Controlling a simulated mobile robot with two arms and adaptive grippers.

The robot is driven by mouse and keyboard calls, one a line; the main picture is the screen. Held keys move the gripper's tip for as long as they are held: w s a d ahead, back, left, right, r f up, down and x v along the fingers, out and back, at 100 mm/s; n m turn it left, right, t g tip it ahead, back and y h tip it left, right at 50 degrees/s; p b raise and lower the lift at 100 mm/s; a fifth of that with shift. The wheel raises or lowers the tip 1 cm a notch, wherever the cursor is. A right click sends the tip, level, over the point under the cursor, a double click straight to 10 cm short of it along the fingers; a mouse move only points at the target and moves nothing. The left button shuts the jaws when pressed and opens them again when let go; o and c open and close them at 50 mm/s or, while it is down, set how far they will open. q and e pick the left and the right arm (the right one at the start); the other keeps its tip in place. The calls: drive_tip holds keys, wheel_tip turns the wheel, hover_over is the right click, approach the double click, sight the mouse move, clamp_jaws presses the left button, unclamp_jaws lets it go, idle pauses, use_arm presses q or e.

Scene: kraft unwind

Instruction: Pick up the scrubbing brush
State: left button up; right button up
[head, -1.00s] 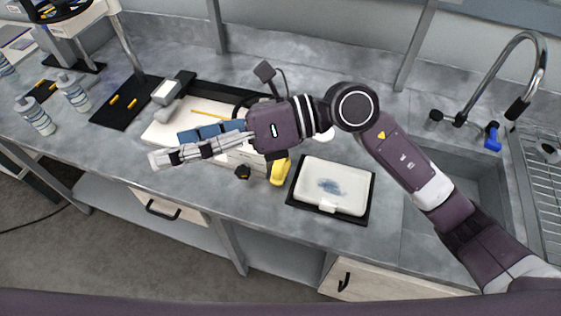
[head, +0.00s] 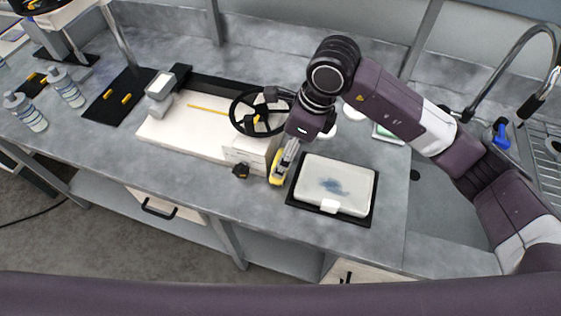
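A yellow object (head: 275,180), which looks like the scrubbing brush, is on the grey counter just left of the white tray. Its upper part is hidden by my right gripper (head: 281,170). The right gripper points down at it, with the fingers seen nearly edge-on. I cannot tell whether the fingers are open or shut, or whether they touch the brush. My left gripper is not in view.
A white tray with a blue-grey smudge (head: 335,187) lies on a black mat right of the brush. Left are a white machine bed (head: 185,135), a black handwheel (head: 240,125) and a black knob (head: 240,171). The sink is at right. The front counter strip is clear.

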drive_tip(key=shift+p+x, duration=0.6)
drive_tip(key=shift+x, duration=1.2)
drive_tip(key=shift+s+a, duration=0.1)
drive_tip(key=c, duration=1.3)
drive_tip(key=shift+r, duration=0.1)
drive_tip(key=shift+c, duration=0.2)
